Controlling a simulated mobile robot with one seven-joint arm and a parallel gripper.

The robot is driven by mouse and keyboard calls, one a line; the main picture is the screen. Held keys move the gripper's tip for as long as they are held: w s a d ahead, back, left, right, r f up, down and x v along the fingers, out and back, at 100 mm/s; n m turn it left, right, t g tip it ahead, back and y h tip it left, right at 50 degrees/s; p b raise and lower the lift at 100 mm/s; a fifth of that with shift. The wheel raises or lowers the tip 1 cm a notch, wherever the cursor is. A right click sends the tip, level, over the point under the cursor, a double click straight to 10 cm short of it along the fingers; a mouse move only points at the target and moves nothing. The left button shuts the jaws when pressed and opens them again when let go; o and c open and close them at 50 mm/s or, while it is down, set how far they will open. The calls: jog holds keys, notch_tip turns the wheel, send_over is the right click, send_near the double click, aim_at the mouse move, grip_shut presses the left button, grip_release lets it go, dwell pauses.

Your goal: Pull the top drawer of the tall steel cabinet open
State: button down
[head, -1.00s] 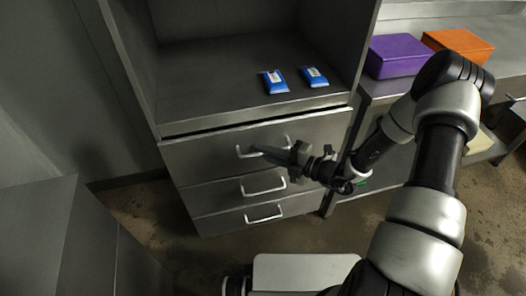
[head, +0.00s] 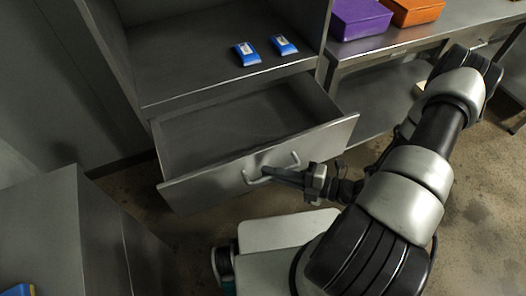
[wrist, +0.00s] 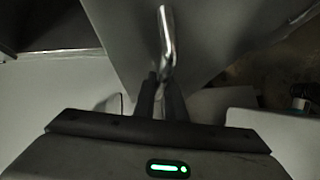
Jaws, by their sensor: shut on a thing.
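The tall steel cabinet (head: 120,78) stands at the upper left of the head view. Its top drawer (head: 312,142) is pulled well out, and its inside looks empty. My gripper (head: 264,172) is at the drawer's front, shut on the bar handle (head: 293,160). In the wrist view, the fingers of my gripper (wrist: 162,84) close around the shiny handle (wrist: 166,38). The lower drawers are hidden behind the open top drawer.
Two blue packets (head: 247,54) lie on the cabinet shelf above the drawer. A purple box (head: 361,19) and an orange box (head: 412,10) stand on the steel bench (head: 440,42) at right. A grey cabinet (head: 45,225) stands at the lower left.

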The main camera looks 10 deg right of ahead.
jog(key=shift+s+d, duration=0.25)
jog(key=shift+s, duration=0.6)
jog(key=shift+s+d, duration=0.25)
jog(key=shift+s, duration=0.6)
jog(key=c, duration=1.8)
grip_release()
jog(key=shift+d, duration=0.1)
jog(key=p+v, duration=0.1)
jog(key=v, duration=1.6)
jog(key=shift+s, duration=0.15)
jog(key=shift+d, duration=0.1)
